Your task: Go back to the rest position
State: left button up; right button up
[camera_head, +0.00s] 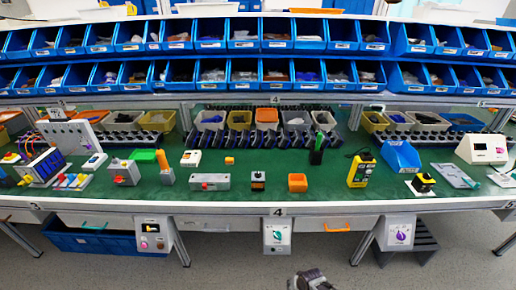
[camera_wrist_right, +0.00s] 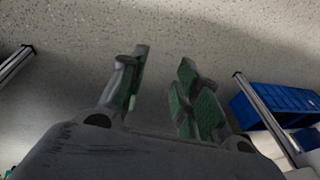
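My right gripper (camera_head: 310,281) shows at the bottom edge of the head view, in front of the workbench and below its front edge. In the right wrist view my right gripper (camera_wrist_right: 160,100) has its green-padded fingers apart, with only grey floor between them. It holds nothing. My left gripper is not in view. A white box with a green rotary knob (camera_head: 277,237) hangs under the bench front, above and left of the right gripper in the picture. A similar box with a purple knob (camera_head: 400,234) hangs further right.
Blue bins fill the shelves behind. A blue crate (camera_head: 100,241) lies under the bench at left; a blue crate (camera_wrist_right: 275,110) shows in the wrist view.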

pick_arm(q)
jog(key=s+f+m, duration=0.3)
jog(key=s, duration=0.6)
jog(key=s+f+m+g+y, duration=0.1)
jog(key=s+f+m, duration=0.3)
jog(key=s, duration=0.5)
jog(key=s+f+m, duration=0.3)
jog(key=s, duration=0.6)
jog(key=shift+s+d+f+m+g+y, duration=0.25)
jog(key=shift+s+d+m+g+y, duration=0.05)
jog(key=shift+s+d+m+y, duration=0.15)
pick_arm(e)
jog(key=s+d+f+n, duration=0.1)
jog(key=s+d+f, duration=0.3)
jog(key=s, duration=0.9)
jog(key=s+d+f+n+g+h, duration=0.1)
jog(key=s+d+f, duration=0.2)
jog(key=s+f, duration=0.4)
jog(key=s+d+f+n+h, duration=0.1)
jog(key=s+d+f, duration=0.3)
jog(key=s, duration=1.5)
jog(key=shift+d+f, duration=0.35)
jog(key=shift+f, duration=0.35)
